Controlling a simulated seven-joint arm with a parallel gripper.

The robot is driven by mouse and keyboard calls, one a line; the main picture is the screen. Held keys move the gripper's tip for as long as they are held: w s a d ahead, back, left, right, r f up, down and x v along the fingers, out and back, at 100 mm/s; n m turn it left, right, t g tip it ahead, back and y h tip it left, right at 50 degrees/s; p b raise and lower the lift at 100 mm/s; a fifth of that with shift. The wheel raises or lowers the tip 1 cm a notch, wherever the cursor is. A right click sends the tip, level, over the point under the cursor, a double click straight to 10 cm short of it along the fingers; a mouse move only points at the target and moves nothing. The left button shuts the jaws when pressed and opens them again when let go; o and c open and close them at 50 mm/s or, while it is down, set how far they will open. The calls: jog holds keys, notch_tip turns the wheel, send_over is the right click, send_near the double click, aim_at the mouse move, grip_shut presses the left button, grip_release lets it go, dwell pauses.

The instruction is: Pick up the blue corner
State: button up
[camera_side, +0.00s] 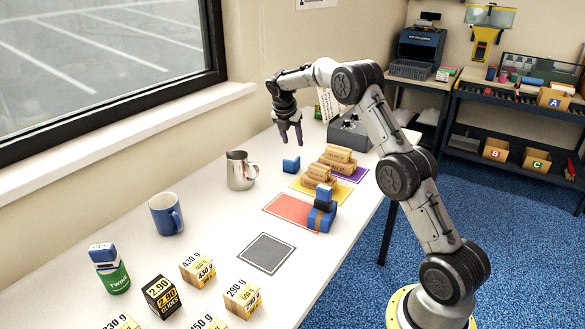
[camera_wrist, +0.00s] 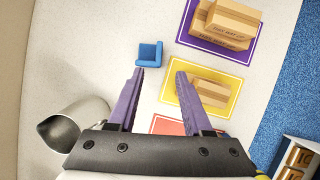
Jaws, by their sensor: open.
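The blue corner (camera_side: 291,165) is a small L-shaped block lying alone on the white table, near the wall side, left of the yellow mat. In the wrist view the blue corner (camera_wrist: 149,54) lies ahead of the fingertips, a little left of the gap between them. My gripper (camera_side: 290,140) hangs above the table with its purple fingers pointing down, over the area of the blue corner and apart from it. In the wrist view my gripper (camera_wrist: 160,72) is open, with nothing between its fingers.
A steel pitcher (camera_side: 240,171) stands close by. Cartons (camera_side: 318,173) sit on the yellow mat (camera_side: 296,186) and purple mat (camera_side: 359,176). A red mat (camera_side: 283,209) holds blue pieces (camera_side: 321,218). A blue mug (camera_side: 165,214) and printed boxes (camera_side: 198,269) stand nearer the camera.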

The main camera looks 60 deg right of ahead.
aim_at(297, 159)
jog(key=x, duration=1.1)
jog(key=shift+w+f, duration=0.15)
jog(key=shift+f, duration=0.05)
jog(key=shift+c, duration=0.2)
grip_shut()
